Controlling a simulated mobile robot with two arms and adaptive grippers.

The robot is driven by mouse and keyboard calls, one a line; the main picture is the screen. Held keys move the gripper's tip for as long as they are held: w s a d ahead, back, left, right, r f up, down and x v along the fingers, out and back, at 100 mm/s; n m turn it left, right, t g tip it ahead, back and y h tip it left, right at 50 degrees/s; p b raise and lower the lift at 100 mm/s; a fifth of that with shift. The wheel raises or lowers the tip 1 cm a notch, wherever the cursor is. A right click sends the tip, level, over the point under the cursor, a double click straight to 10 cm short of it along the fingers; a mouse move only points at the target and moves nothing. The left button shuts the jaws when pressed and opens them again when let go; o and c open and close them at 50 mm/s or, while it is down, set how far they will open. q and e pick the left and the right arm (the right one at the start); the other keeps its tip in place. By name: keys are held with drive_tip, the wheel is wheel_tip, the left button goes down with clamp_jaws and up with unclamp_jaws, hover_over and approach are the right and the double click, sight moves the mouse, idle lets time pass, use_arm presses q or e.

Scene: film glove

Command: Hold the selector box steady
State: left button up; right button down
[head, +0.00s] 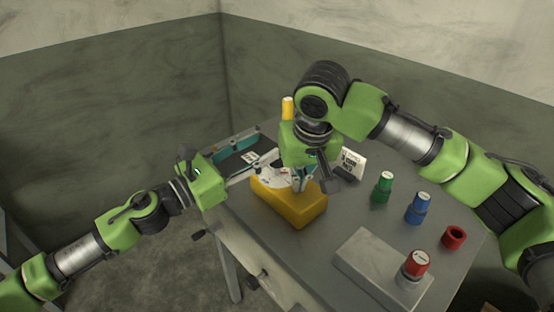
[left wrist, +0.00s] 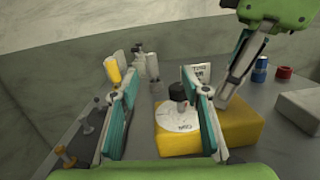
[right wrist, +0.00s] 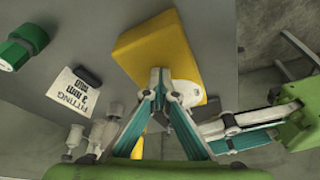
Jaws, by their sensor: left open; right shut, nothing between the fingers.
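The selector box (head: 290,208) is a yellow block on the grey table, with a white dial plate and black knob on top. In the left wrist view the box (left wrist: 235,128) shows with its dial (left wrist: 175,118) and knob (left wrist: 180,91). My left gripper (head: 262,166) is open and empty at the box's left end; its fingers stand apart in the left wrist view (left wrist: 152,85). My right gripper (head: 299,187) is shut and empty, its tips pointing down at the box top. In the right wrist view its tips (right wrist: 158,76) overlap the box; contact is unclear.
Green (head: 382,187) and blue (head: 418,208) capped bottles and a red ring (head: 454,237) stand to the right. A printed card (head: 353,162) stands behind the box.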

sight(278, 165)
use_arm(q)
drive_tip(key=s+a+f+m+g+h, duration=0.1)
drive_tip(key=a+g, duration=0.1)
drive_tip(key=s+a+f+m+g, duration=0.1)
drive_tip(key=a+g, duration=0.1)
drive_tip(key=s+a+f+m+g+h, duration=0.1)
drive_tip(key=a+g, duration=0.1)
drive_tip(key=shift+s+a+h, duration=0.3)
drive_tip(key=shift+s+a, duration=0.05)
drive_tip(key=shift+s, duration=0.05)
drive_tip(key=x, duration=1.1)
drive_tip(key=shift+d, duration=0.45)
drive_tip(key=c, duration=1.1)
